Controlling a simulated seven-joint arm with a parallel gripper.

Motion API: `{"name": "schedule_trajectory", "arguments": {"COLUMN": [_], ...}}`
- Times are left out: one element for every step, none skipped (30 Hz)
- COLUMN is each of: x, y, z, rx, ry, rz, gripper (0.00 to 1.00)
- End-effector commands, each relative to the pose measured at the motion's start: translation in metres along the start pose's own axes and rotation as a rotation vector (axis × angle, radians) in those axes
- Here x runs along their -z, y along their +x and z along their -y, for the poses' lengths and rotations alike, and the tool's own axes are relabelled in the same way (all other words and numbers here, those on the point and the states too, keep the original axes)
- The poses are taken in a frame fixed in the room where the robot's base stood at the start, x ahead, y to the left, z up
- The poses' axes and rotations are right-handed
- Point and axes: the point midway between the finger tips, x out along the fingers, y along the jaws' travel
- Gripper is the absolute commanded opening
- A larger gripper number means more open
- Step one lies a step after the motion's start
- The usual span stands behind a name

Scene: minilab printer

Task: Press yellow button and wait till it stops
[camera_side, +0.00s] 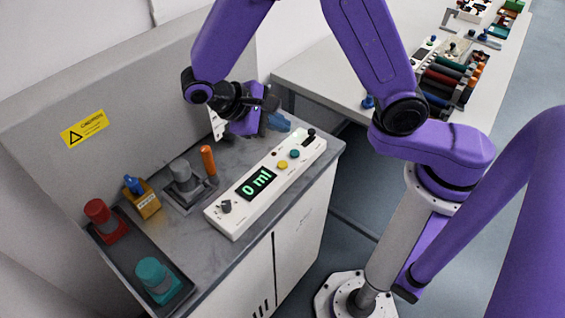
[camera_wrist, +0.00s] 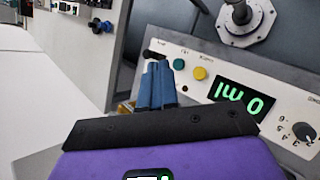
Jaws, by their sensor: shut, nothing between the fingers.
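The yellow button (camera_side: 283,165) is on the white control panel (camera_side: 225,222), between the display and a teal button (camera_side: 294,153). In the wrist view the yellow button (camera_wrist: 201,73) is just right of my blue fingertips. The lit display (camera_side: 256,184) reads "0 ml"; it shows upside down in the wrist view (camera_wrist: 242,101). My gripper (camera_side: 279,122) is shut and empty, behind the panel's far end in the side view. In the wrist view its fingers (camera_wrist: 157,70) are together, apart from the yellow button. The panel's far end is partly hidden by them.
A dark knob (camera_side: 225,206) is at the panel's near end. An orange-handled lever (camera_side: 208,160) and a grey fitting (camera_side: 183,177) stand behind the panel. A tray holds red (camera_side: 104,220) and teal (camera_side: 154,277) pieces. A yellow block (camera_side: 146,203) stands nearby.

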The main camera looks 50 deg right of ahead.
Motion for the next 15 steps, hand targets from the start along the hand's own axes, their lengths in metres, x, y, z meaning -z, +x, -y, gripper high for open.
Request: {"name": "schedule_trajectory", "arguments": {"x": [0.000,0.000,0.001,0.001,0.002,0.003,0.004,0.005,0.007,0.009,0.011,0.013,0.015,0.017,0.020], "y": [0.000,0.000,0.001,0.002,0.003,0.004,0.006,0.008,0.011,0.013,0.016,0.019,0.022,0.025,0.028], "z": [0.000,0.000,0.001,0.001,0.002,0.003,0.004,0.005,0.008,0.009,0.011,0.014,0.016,0.018,0.020], "rx": [0.000,0.000,0.000,0.000,-0.001,-0.001,-0.001,-0.001,-0.001,-0.002,-0.001,-0.002,-0.001,-0.001,-0.001], "ry": [0.000,0.000,-0.001,-0.001,-0.001,-0.001,-0.001,-0.001,-0.001,-0.001,-0.001,-0.002,-0.002,-0.002,-0.002], "rz": [0.000,0.000,0.000,0.001,0.001,0.002,0.002,0.002,0.003,0.003,0.003,0.004,0.004,0.003,0.004], "gripper": [0.00,0.00,0.00,0.00,0.00,0.00,0.00,0.00,0.00,0.00,0.00,0.00,0.00,0.00,0.00]}}
